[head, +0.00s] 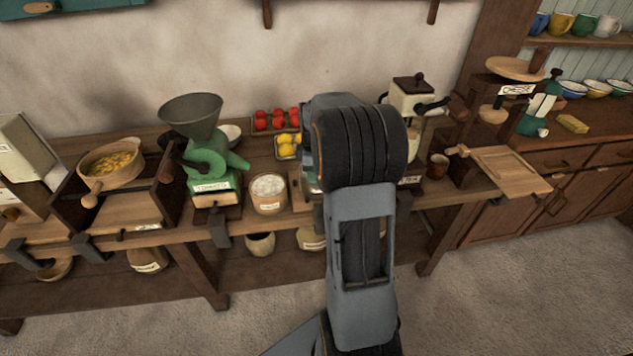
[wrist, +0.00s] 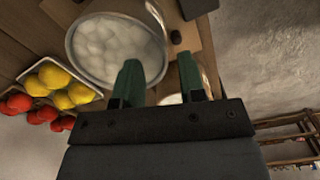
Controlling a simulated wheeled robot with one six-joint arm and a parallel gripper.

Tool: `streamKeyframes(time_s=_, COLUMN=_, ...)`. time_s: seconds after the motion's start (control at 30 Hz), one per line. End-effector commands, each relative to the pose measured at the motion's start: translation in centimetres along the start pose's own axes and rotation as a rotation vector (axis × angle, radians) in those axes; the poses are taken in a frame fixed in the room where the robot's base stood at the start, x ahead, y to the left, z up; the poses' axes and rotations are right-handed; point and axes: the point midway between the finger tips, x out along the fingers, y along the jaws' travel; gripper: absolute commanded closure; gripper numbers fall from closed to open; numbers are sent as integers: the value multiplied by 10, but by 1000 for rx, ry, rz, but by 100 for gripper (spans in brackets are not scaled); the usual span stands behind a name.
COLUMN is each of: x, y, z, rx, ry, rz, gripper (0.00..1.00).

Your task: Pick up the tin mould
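I cannot pick out a tin mould with certainty in either view. My gripper (wrist: 160,62) shows in the wrist view with its two dark green fingers apart and nothing clearly held between them. The rim of a round tub of white lumps (wrist: 112,45) lies beside and partly behind the left finger. A pale rounded thing (wrist: 172,99) shows partly between the fingers, mostly hidden by the gripper. In the head view my arm hides the gripper and the bench spot behind it.
Red fruit (head: 275,119) and yellow fruit (head: 288,143) sit in trays at the back. A green grinder (head: 208,160) stands left of the tub. A cream mill (head: 413,97) and a brown cup (head: 438,166) stand right of my arm. Clamps line the bench's front edge.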

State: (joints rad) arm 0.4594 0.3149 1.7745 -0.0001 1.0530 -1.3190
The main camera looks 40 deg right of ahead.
Motion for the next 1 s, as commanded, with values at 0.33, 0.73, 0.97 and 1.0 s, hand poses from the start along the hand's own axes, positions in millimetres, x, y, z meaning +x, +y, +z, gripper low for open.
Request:
streamKeyframes(time_s=0.33, x=30, y=-3, z=2, rx=1, ry=-1, rz=-4, gripper=63)
streamKeyframes(time_s=0.73, x=58, y=-3, z=2, rx=1, ry=0, rz=1, gripper=63)
streamKeyframes(time_s=0.97, x=58, y=-3, z=2, rx=1, ry=0, rz=1, gripper=70)
streamKeyframes(time_s=1.0, x=58, y=-3, z=2, rx=1, ry=0, rz=1, gripper=73)
